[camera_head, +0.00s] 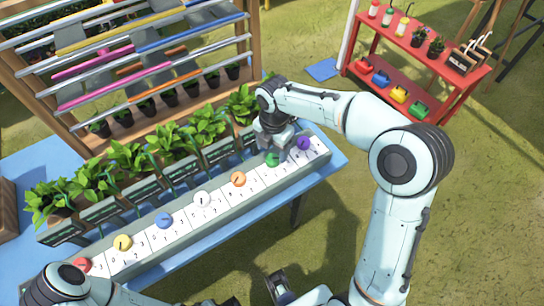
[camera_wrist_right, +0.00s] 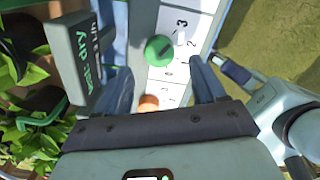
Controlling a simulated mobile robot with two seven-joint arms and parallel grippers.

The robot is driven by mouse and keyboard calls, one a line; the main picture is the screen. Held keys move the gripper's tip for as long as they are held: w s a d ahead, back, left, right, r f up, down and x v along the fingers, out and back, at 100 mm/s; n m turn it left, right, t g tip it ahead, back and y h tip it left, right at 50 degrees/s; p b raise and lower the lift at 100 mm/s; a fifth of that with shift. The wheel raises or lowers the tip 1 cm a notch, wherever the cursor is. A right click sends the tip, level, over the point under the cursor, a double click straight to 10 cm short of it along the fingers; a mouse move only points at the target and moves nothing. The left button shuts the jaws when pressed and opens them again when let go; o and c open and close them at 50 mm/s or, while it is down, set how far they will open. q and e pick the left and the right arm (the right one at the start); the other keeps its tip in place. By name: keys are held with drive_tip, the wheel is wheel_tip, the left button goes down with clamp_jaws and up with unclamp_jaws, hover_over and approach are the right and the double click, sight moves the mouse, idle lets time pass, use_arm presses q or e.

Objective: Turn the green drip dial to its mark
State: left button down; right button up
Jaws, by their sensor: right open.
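The green drip dial (camera_head: 272,158) sits on the long white numbered panel (camera_head: 140,258), between the orange dial and the purple dial. In the right wrist view the green dial (camera_wrist_right: 159,49) is round with a darker strip across its top. The numbers 3, 2, 1 and 0 show beside it, and a small pale upright mark (camera_wrist_right: 180,37) stands near the 3. My right gripper (camera_wrist_right: 163,76) is open, its two fingers apart on either side of the view, with the dial just beyond the gap between them. Nothing is between the fingers.
The orange dial (camera_head: 238,179), purple dial (camera_head: 304,143) and white dial (camera_head: 202,199) share the panel. Leafy plants (camera_head: 165,140) and small dark signs stand right behind it. In the wrist view a sign (camera_wrist_right: 80,45) stands close to the left finger. A red shelf (camera_head: 395,75) is farther off.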

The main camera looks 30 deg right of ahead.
sight(272, 159)
wheel_tip(272, 159, down, 5)
drive_tip(key=shift+r, duration=0.1)
idle(0.3)
drive_tip(key=c, duration=1.1)
drive_tip(key=shift+o, duration=0.2)
